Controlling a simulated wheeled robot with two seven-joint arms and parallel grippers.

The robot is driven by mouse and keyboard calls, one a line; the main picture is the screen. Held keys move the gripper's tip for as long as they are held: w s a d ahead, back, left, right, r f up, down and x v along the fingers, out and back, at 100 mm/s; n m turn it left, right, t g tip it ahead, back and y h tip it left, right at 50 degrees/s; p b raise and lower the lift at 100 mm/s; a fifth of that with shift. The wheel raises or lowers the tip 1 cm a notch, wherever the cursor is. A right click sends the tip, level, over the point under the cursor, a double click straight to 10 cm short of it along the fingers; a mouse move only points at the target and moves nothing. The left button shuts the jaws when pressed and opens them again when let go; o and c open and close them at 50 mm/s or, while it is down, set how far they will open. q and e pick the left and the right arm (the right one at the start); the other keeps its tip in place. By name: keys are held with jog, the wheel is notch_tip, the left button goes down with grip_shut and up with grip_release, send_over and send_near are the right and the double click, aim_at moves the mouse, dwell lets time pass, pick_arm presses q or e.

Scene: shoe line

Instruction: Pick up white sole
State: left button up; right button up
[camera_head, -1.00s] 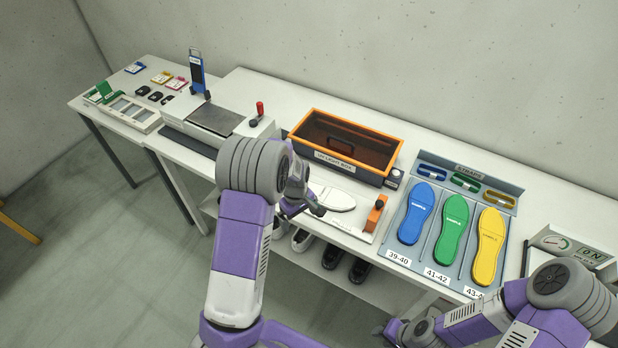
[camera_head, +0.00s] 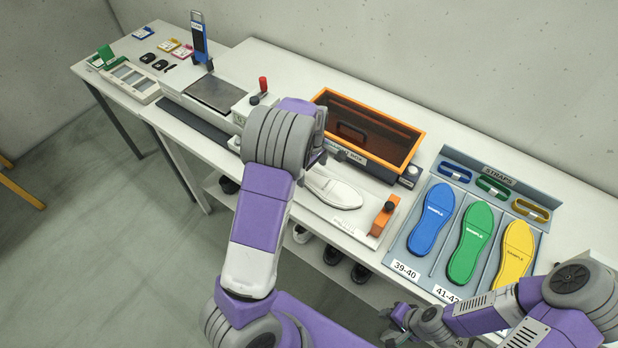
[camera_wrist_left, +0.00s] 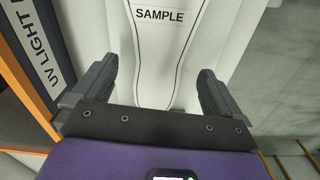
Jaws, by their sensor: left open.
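The white sole (camera_head: 335,189) lies flat on a pale board on the bench, partly hidden by my left arm in the head view. In the left wrist view the white sole (camera_wrist_left: 165,60) carries a SAMPLE label and extends between the fingers. My left gripper (camera_wrist_left: 155,85) is open, with one finger on each side of the sole and nothing clamped. In the head view its fingers are mostly hidden behind my wrist. My right gripper (camera_head: 394,325) hangs at the lower edge of the head view, away from the sole; its jaws are too small to judge.
The orange-rimmed UV light box (camera_head: 418,146) stands just behind the sole. An orange block (camera_head: 383,217) is at the board's right end. Blue (camera_head: 432,220), green (camera_head: 470,245) and yellow (camera_head: 514,255) soles lie in a tray to the right. A press-like machine (camera_head: 212,95) stands left.

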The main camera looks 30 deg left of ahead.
aim_at(311, 177)
pick_arm(q)
notch_tip(311, 177, down, 3)
jog(key=shift+w+a+f, duration=0.1)
jog(key=shift+f, duration=0.1)
jog(key=c, duration=1.3)
jog(key=shift+r, duration=0.1)
